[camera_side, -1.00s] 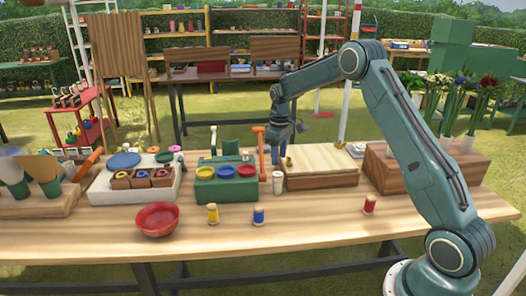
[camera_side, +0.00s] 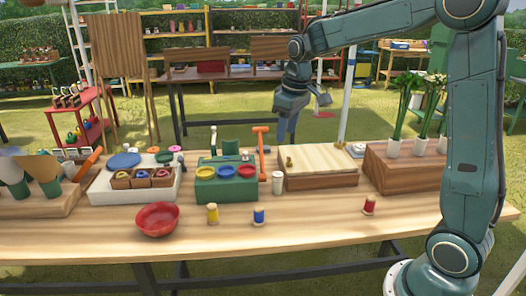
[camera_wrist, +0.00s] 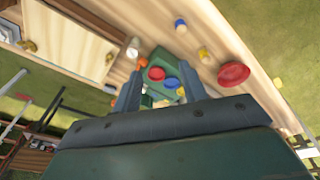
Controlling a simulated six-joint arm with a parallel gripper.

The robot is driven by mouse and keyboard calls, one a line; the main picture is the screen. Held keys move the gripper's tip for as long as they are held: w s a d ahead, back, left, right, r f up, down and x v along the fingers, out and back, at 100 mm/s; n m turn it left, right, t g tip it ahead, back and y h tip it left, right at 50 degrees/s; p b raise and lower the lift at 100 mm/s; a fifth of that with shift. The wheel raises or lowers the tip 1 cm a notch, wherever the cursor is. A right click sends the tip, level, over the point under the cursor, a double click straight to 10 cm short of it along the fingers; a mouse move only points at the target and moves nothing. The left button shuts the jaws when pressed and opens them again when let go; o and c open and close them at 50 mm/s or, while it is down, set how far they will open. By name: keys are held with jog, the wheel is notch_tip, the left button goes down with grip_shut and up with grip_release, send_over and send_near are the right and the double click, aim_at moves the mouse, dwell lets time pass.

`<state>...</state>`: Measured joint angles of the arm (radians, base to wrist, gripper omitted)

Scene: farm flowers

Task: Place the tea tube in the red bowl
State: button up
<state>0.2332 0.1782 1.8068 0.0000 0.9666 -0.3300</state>
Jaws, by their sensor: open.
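The red bowl (camera_side: 157,219) sits empty on the front left of the wooden table; it also shows in the wrist view (camera_wrist: 234,75). A small whitish upright cylinder (camera_side: 278,183), which looks like the tea tube, stands between the green box and the lidded wooden box. It also shows in the wrist view (camera_wrist: 132,47). My gripper (camera_side: 300,122) hangs high above the back of the table, well above and apart from the cylinder. In the wrist view its fingers (camera_wrist: 158,88) are spread and nothing is held between them.
Yellow (camera_side: 212,214), blue (camera_side: 258,217) and red (camera_side: 369,205) spools stand along the front. The green box (camera_side: 213,190) carries coloured dishes, with an orange hammer (camera_side: 261,145) behind. The lidded wooden box (camera_side: 320,180) has a brass knob. The table's front strip is mostly clear.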

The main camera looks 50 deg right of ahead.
jog(key=s+a+r+t, duration=0.1)
jog(key=s+a, duration=0.2)
jog(key=s, duration=0.4)
jog(key=s+a+r+t, duration=0.1)
jog(key=s+a, duration=0.2)
jog(key=s, duration=0.5)
jog(key=s+a+r+m+t, duration=0.1)
jog(key=s+a, duration=0.2)
jog(key=s, duration=0.4)
jog(key=shift+s+a+y, duration=0.3)
jog(key=shift+s+a, duration=0.05)
jog(key=shift+s, duration=0.05)
jog(key=shift+s+a+f, duration=0.1)
jog(key=shift+s+f, duration=0.2)
jog(key=shift+s, duration=0.3)
jog(key=shift+c, duration=0.3)
jog(key=shift+w, duration=0.15)
